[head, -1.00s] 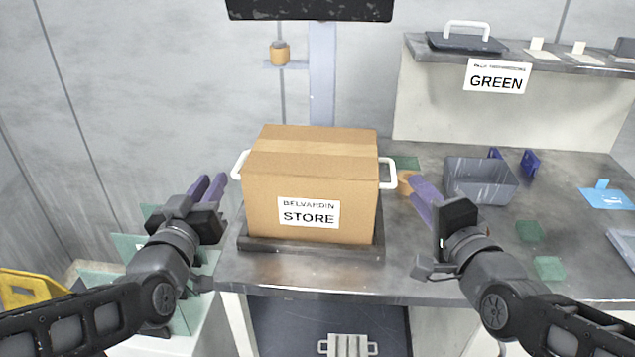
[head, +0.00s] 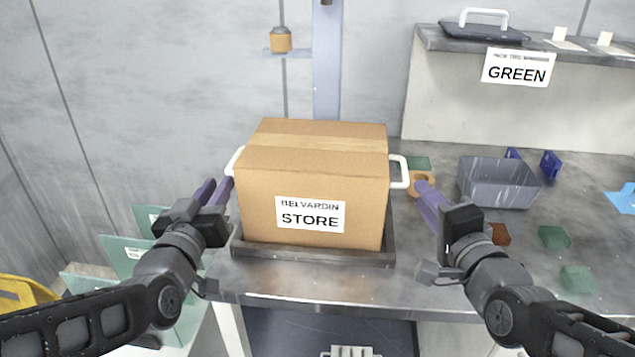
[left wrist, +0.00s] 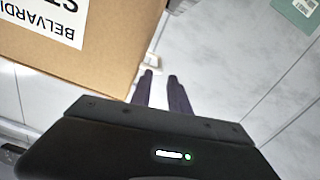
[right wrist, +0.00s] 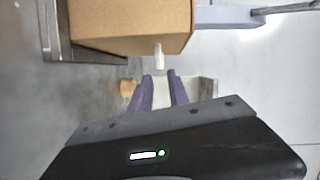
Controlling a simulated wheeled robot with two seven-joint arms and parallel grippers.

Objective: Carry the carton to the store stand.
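The brown carton (head: 260,205), labelled STORE, sits upright in a shallow dark tray (head: 310,256) on the metal bench. It has a white handle on its left side (head: 235,162) and one on its right side (head: 400,172). My left gripper (head: 214,187) is open beside the left handle; in the left wrist view its fingertips (left wrist: 161,76) are close to that handle (left wrist: 151,62). My right gripper (head: 424,186) is open just in front of the right handle; in the right wrist view its fingertips (right wrist: 161,76) point at the handle (right wrist: 159,57). Contact cannot be told. No store stand is identifiable.
A grey bin (head: 498,184), an orange ring (head: 422,184) and green pads (head: 553,237) lie on the bench to the right. A shelf with a GREEN sign (head: 516,68) stands behind. Green panels (head: 130,256) stand at the lower left.

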